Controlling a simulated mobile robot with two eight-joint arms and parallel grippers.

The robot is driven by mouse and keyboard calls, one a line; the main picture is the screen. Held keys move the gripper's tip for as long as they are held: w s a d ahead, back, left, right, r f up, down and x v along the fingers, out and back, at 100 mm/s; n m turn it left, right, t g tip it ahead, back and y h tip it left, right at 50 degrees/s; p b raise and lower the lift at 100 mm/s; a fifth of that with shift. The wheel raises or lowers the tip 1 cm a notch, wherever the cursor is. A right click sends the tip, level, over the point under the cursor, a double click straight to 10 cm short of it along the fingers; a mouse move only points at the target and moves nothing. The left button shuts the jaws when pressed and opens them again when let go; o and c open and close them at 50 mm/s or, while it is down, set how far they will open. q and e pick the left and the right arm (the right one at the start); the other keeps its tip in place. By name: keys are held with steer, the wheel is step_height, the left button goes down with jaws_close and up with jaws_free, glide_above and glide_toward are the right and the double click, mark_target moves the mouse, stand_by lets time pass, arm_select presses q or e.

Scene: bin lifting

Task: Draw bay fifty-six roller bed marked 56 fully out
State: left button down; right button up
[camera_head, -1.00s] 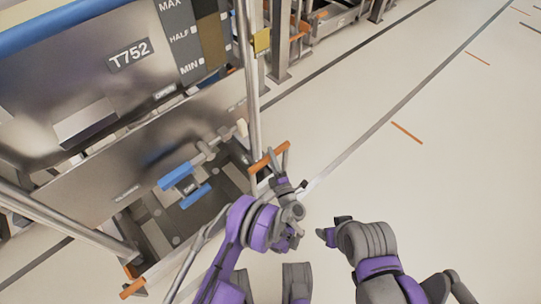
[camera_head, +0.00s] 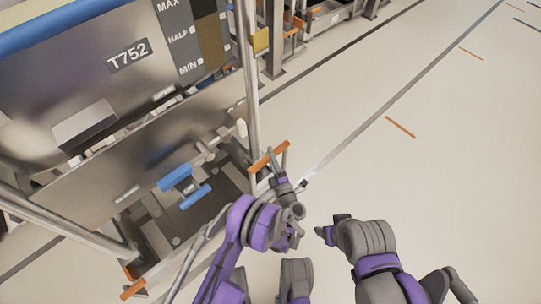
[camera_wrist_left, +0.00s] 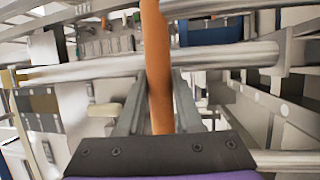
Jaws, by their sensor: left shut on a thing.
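A metal frame with an orange bar (camera_head: 268,158) at its front right corner stands at the left in the head view. My left gripper (camera_head: 279,162) is shut on this bar. In the left wrist view the orange bar (camera_wrist_left: 158,75) runs between the two grey fingers (camera_wrist_left: 158,108). A steel tank marked T752 (camera_head: 75,75) sits above the frame's low base (camera_head: 215,200). I cannot read a 56 anywhere. My right gripper (camera_head: 330,232) is beside the left arm, over bare floor and away from the frame; its jaws are too unclear to judge.
Another orange bar (camera_head: 132,289) sits at the frame's near left corner. Blue handles (camera_head: 175,177) show low on the frame. Steel upright posts (camera_head: 249,90) rise close to my left gripper. More racks stand at the back. The pale floor (camera_head: 440,180) at the right is clear.

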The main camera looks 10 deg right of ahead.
arm_select(q)
steer(key=shift+s+d+r, duration=0.15)
steer(key=shift+d+r, duration=0.2)
steer(key=shift+d, duration=0.25)
steer(key=shift+d+h, duration=0.1)
steer(key=shift+h, duration=0.2)
steer(key=shift+s, duration=0.1)
steer(key=shift+s+d, duration=0.15)
steer(key=shift+s, duration=0.1)
steer(key=c, duration=0.6)
jaws_free()
steer(key=shift+s, duration=0.15)
steer(key=shift+f, duration=0.1)
